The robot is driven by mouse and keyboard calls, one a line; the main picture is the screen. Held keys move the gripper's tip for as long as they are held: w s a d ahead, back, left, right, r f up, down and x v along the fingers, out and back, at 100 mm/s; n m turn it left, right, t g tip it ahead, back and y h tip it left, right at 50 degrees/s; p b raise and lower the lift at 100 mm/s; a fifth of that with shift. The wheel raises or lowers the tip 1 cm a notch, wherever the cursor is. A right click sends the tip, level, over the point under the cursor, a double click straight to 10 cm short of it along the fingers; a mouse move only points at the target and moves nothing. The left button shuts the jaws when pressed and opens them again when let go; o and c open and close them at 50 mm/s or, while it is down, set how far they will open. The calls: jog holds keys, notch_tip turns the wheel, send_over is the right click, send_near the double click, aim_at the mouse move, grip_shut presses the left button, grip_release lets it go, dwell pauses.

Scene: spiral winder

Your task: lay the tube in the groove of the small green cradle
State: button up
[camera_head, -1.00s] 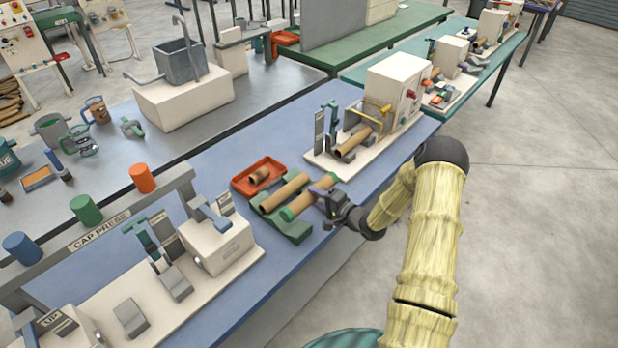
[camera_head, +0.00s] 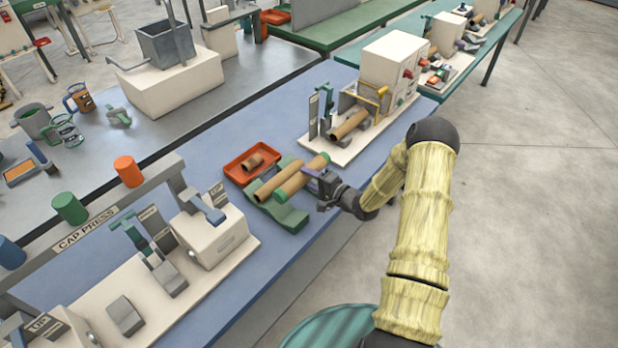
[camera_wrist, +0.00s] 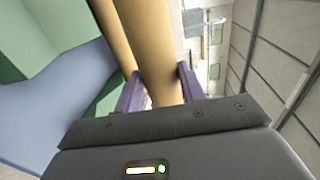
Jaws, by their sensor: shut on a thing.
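The small green cradle (camera_head: 291,217) lies on the blue bench top, with a bare groove section showing at its front right. One brown tube (camera_head: 277,180) lies along its left side. A second brown tube (camera_head: 299,182) with green ends runs beside it, parallel, over the cradle. My gripper (camera_head: 316,177) comes from the right and is shut on this second tube. In the wrist view the held tube (camera_wrist: 156,45) passes between my purple fingers (camera_wrist: 160,88), with the other tube (camera_wrist: 111,25) to its left. I cannot tell whether the held tube touches the cradle.
A red tray (camera_head: 240,167) with a short brown piece stands behind the cradle. A white-based machine (camera_head: 385,85) holding another tube stands to the right. Blue bench surface is bare in front of the cradle.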

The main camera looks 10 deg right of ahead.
jog(key=shift+w+f+b, duration=0.1)
jog(key=shift+f+b, duration=2.75)
jog(key=shift+f, duration=1.35)
jog(key=o, duration=1.1)
jog(key=shift+c, duration=0.2)
jog(key=b+v, duration=0.2)
jog(key=v, duration=1.5)
jog(key=shift+b, duration=0.35)
jog(key=shift+r, duration=0.15)
notch_tip(320, 180, up, 7)
jog(key=p, duration=0.6)
